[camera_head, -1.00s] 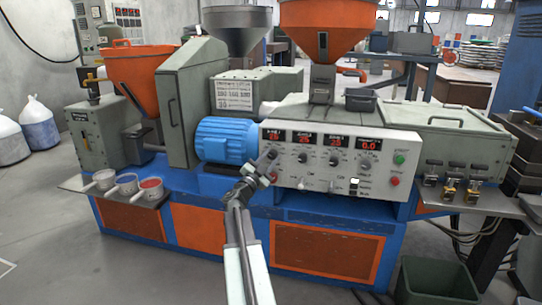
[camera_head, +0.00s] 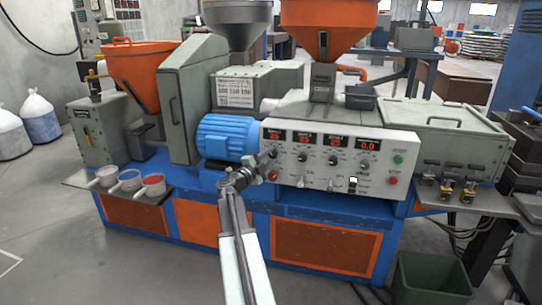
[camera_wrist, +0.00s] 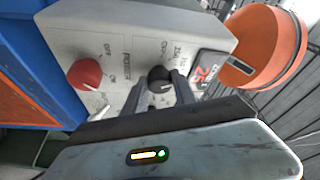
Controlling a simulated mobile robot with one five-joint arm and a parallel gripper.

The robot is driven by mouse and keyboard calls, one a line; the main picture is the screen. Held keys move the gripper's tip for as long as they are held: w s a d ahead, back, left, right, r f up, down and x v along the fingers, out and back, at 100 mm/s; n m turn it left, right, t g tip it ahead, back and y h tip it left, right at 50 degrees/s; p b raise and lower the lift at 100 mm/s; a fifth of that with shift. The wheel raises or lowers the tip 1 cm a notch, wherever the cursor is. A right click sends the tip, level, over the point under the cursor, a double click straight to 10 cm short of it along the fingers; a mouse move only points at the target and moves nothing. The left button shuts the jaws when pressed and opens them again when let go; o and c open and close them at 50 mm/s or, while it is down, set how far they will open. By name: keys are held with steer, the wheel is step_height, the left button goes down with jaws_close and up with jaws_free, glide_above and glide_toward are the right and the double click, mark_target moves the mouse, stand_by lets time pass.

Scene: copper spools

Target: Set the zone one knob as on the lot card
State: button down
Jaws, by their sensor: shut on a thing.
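The zone one knob (camera_wrist: 160,78) is a small black dial with a pale pointer line, on the grey-white control panel (camera_head: 320,181). My gripper (camera_wrist: 162,92) is shut on it, one finger on each side. In the head view my gripper (camera_head: 268,160) reaches the panel's left end and mostly covers this knob. The red zone one display (camera_wrist: 207,74) beside the knob seems to read 25. In the head view the zone one display (camera_head: 273,135) is small and blurred. A white printed card (camera_head: 236,93), perhaps the lot card, is on the machine above the blue motor; its print is unreadable.
A red knob (camera_wrist: 85,74) marked off and on sits beside my fingers. Two more zone knobs (camera_head: 302,157) (camera_head: 334,160) lie to the right. The blue motor (camera_head: 226,137) bulges left of the panel. The orange hopper (camera_head: 323,28) stands above.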

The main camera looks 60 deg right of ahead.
stand_by(0.3)
steer(key=c, duration=1)
jaws_free()
steer(key=shift+a, duration=0.1)
steer(key=a, duration=0.5)
steer(key=a+f+b, duration=0.1)
steer(key=a, duration=0.1)
steer(key=shift+w+a, duration=0.3)
